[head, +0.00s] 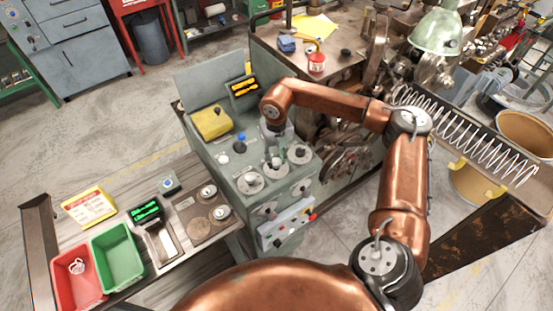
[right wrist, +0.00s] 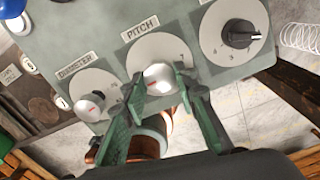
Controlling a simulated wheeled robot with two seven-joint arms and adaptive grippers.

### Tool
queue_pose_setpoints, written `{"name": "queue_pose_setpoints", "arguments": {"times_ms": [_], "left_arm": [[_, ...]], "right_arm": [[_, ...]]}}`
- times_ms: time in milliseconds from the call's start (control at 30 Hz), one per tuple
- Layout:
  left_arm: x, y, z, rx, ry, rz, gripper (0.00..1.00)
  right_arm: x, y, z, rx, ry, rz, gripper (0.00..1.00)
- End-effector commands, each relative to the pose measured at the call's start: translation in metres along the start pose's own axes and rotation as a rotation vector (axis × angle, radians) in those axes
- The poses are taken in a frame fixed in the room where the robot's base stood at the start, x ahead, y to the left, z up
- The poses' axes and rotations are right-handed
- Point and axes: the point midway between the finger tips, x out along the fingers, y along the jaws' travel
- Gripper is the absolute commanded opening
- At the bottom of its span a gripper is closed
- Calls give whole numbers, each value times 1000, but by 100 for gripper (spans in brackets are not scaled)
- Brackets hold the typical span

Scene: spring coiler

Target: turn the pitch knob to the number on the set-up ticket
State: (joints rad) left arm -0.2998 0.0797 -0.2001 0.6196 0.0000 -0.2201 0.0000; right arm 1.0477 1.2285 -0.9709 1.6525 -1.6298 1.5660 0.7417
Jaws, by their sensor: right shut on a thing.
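The pitch knob (right wrist: 158,79) is a pale round knob on a white dial under the PITCH label (right wrist: 140,27) in the right wrist view. My right gripper (right wrist: 161,82) is shut on it, one green finger on each side. The fingers hide part of the dial's numbers, and I cannot tell which number the knob points to. In the head view my right gripper (head: 272,148) reaches down onto the grey console (head: 225,160). A yellow-edged card (head: 90,206), perhaps the set-up ticket, stands on the side bench; its writing is too small to read. My left gripper is out of view.
The diameter dial (right wrist: 83,95) with its pale knob is left of the pitch dial, and a dial with a black knob (right wrist: 241,33) is right. A yellow box (head: 212,122) sits on the console. Red (head: 62,266) and green (head: 117,256) bins stand on the bench.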

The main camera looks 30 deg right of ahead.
Motion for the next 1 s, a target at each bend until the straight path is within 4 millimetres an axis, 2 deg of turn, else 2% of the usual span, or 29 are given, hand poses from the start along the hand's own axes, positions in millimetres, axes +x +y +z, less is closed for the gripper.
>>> {"name": "queue_pose_setpoints", "arguments": {"times_ms": [500,533,767,1000], "left_arm": [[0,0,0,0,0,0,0],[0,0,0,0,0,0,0],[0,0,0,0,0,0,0],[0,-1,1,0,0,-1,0]], "right_arm": [[-2,-1,2,23,-7,0,2],[-2,-1,2,23,-7,0,28],[-1,0,1,21,-4,0,44],[-1,0,1,20,-2,0,44]]}}
